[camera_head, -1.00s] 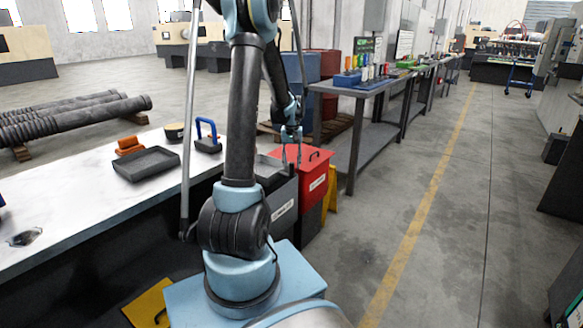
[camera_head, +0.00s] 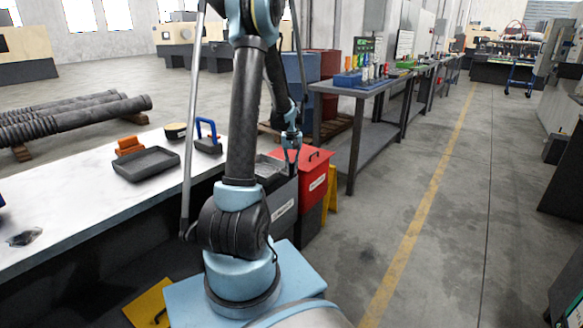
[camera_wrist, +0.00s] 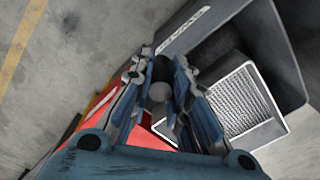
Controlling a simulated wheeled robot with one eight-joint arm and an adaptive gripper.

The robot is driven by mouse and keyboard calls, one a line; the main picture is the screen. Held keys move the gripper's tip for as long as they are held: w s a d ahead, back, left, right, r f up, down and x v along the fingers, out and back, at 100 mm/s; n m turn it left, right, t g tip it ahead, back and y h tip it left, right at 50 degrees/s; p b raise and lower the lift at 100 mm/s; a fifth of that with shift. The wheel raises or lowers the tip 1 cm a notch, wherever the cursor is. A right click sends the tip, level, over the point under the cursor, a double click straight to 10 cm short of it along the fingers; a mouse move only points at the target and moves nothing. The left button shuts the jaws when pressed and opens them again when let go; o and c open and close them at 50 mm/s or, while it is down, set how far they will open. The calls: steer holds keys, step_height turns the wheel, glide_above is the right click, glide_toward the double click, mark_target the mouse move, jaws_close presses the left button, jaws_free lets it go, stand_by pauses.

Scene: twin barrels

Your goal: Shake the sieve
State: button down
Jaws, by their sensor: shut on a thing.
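The sieve (camera_wrist: 238,100) is a light grey square frame with a fine mesh. In the wrist view it lies right of my fingers, over the dark opening of the grey bin (camera_wrist: 285,45). My gripper (camera_wrist: 160,72) is shut on a dark, round-ended bar between its fingers, which looks like the sieve's handle. Where the bar joins the frame is hidden. In the head view my gripper (camera_head: 291,168) points down beside the grey bin (camera_head: 283,212) and the red bin. The sieve shows only faintly there, partly behind my arm.
The red bin (camera_head: 316,180), with a black lid handle, stands right behind the grey one. A yellow sign (camera_head: 330,192) stands beside it. The white bench (camera_head: 80,215) at left holds a black tray (camera_head: 146,163). The aisle floor at right is clear.

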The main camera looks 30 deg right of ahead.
steer(key=s+a, duration=0.2)
steer(key=a, duration=0.4)
steer(key=shift+s, duration=0.2)
steer(key=shift+a, duration=0.1)
steer(key=c, duration=1.5)
jaws_free()
step_height(320, 180, up, 12)
